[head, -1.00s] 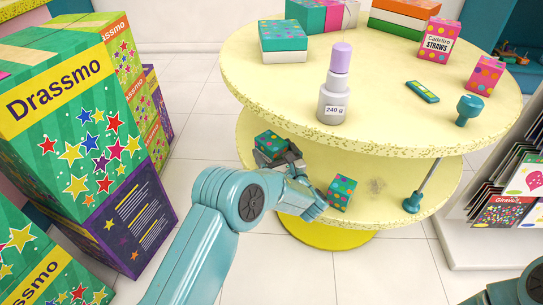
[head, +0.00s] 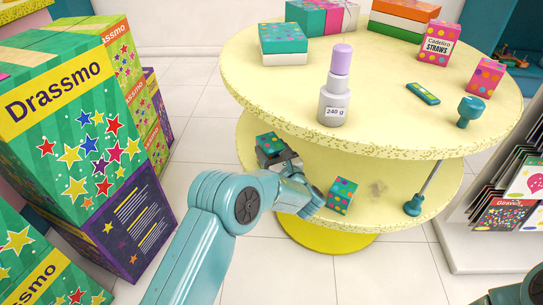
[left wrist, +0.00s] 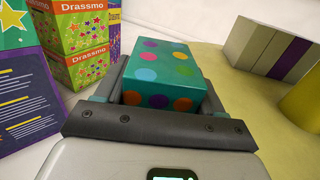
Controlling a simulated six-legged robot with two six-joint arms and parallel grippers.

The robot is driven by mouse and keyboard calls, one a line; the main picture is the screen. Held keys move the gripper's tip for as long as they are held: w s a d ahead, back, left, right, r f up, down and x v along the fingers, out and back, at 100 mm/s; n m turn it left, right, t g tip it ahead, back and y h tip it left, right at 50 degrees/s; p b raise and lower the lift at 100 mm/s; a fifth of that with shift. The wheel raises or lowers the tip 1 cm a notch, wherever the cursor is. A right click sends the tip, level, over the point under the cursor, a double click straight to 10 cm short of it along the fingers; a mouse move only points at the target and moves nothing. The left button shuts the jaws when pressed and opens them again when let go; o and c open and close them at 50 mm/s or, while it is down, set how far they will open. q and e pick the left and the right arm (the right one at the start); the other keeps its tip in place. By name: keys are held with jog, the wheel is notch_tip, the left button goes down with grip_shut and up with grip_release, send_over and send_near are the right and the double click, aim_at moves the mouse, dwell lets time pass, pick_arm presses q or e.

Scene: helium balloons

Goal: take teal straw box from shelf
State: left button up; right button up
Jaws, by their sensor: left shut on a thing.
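The teal straw box (head: 268,142) with coloured dots is at the left side of the lower shelf (head: 385,190) of the round yellow table. My left gripper (head: 278,157) is shut on it. In the left wrist view the teal box (left wrist: 160,75) sits between the two fingers of my left gripper (left wrist: 160,98). A second teal dotted box (head: 341,195) stands on the lower shelf to the right of my left wrist. My right gripper is not in view; only a bit of my right arm shows at the lower right.
The table's upper top (head: 290,100) overhangs the lower shelf. It carries a bottle (head: 334,100), a pink straws box (head: 438,42) and other boxes. Green Drassmo cartons (head: 75,125) stand at the left. A card rack (head: 510,195) stands at the right.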

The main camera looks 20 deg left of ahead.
pick_arm(q)
jog(key=shift+r, duration=0.6)
